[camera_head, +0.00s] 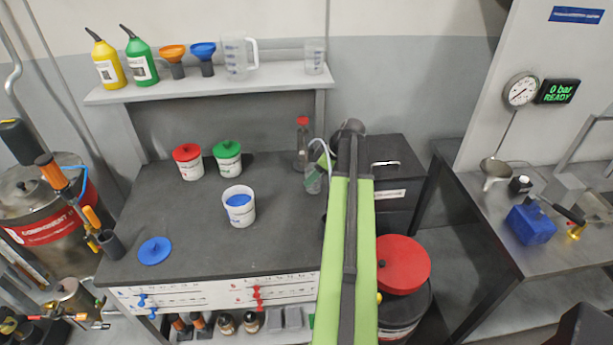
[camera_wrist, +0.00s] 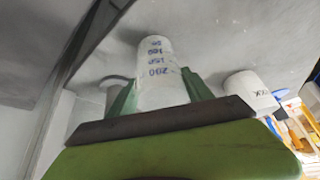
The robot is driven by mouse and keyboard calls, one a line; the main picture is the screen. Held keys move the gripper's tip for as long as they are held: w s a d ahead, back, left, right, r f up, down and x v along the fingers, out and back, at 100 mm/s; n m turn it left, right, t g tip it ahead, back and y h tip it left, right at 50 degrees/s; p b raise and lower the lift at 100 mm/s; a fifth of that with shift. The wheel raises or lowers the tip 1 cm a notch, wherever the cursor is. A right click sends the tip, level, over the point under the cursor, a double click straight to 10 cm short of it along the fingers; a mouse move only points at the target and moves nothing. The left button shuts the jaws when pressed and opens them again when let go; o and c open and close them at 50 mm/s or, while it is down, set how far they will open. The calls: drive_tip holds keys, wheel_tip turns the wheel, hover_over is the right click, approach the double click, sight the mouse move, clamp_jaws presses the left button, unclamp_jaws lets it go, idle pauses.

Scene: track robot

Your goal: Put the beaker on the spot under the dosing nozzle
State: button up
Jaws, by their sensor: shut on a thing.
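My gripper (camera_head: 325,170) is shut on a clear beaker (camera_head: 313,182) at the right back of the dark workbench, partly behind my green arm. In the wrist view the beaker (camera_wrist: 160,75) shows blue volume marks and sits between my green fingers (camera_wrist: 160,95). I cannot tell whether its base touches the bench. A thin curved white tube (camera_head: 320,145) shows close by; I cannot tell whether it is the dosing nozzle. No marked spot shows clearly.
A red-capped bottle (camera_head: 302,140) stands just behind the beaker. An open white tub (camera_head: 239,210) with blue contents, red-lidded (camera_head: 188,165) and green-lidded (camera_head: 228,160) tubs and a blue lid (camera_head: 154,250) occupy the bench (camera_head: 190,255). A shelf (camera_head: 200,85) hangs above.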

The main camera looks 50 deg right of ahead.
drive_tip(key=w, duration=0.1)
drive_tip(key=w+a+f+b, duration=0.1)
drive_tip(key=shift+w+f, duration=0.2)
drive_tip(key=shift+w, duration=0.2)
drive_tip(key=shift+f+b, duration=0.1)
drive_tip(key=shift+b, duration=0.2)
drive_tip(key=shift+s, duration=0.1)
drive_tip(key=shift+f, duration=0.15)
drive_tip(key=o, duration=1.3)
drive_tip(key=shift+o, duration=0.2)
drive_tip(key=shift+r, duration=0.2)
